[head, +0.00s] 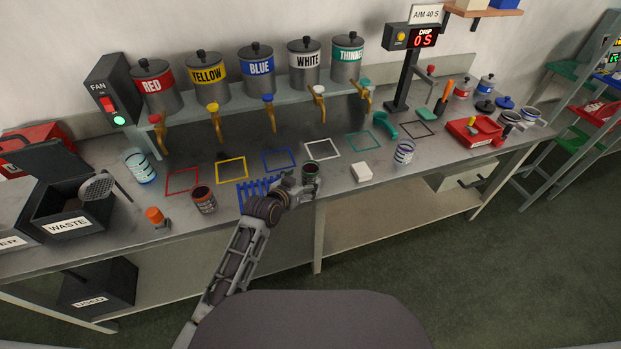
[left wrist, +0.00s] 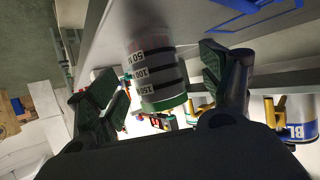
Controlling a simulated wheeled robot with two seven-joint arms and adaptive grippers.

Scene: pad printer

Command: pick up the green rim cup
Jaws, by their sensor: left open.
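The green rim cup (head: 311,172) stands on the bench front, below the white outlined square in the head view. In the left wrist view the cup (left wrist: 158,78) shows dark bands, volume labels and a green rim. My left gripper (head: 299,186) is at the cup's near left side, partly in front of it. In the left wrist view the left gripper (left wrist: 160,92) is open, with one finger on each side of the cup and a visible gap at each side. My right gripper is not in view.
A blue rack (head: 256,190) is just left of the gripper. A dark cup with a red rim (head: 204,201) stands farther left, a striped cup (head: 403,153) to the right. A white block (head: 361,173) lies between. Paint taps (head: 319,103) overhang the back.

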